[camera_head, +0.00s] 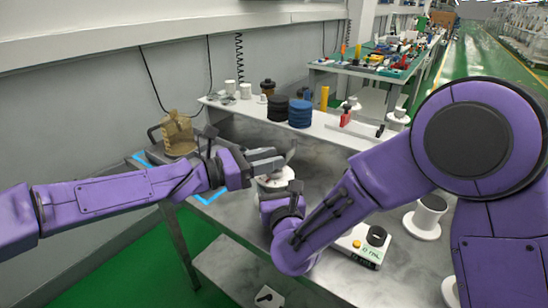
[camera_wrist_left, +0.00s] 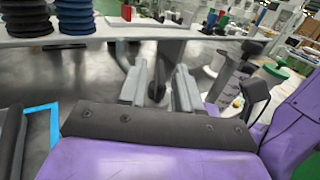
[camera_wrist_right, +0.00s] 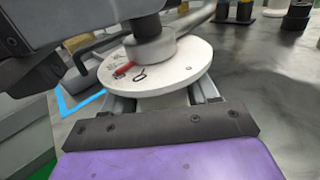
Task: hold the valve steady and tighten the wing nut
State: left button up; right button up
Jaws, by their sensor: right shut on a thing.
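The valve (camera_wrist_right: 185,82) shows in the right wrist view as a white disc with a grey collar, a dark upright stem and a small red mark. In the head view its white body (camera_head: 277,178) is partly hidden by my grippers. My right gripper (camera_wrist_right: 160,100) is shut on the valve below the disc. My left gripper (camera_head: 275,160) is just above the valve in the head view. In the left wrist view its fingers (camera_wrist_left: 160,92) are apart, with a dark upright part seen between them. I cannot clearly make out the wing nut.
A blue outline (camera_head: 207,198) marks the grey bench. A brown jug-like object (camera_head: 178,133) stands at the back left. A raised shelf behind holds dark and blue stacked discs (camera_head: 300,113). A white box (camera_head: 362,246) and a black-topped spool (camera_head: 427,216) stand to the right.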

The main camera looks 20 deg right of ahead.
pick_arm(q)
jog(key=shift+w+d, duration=0.1)
jog(key=shift+d, duration=0.7)
jog(key=shift+c, duration=0.3)
grip_shut()
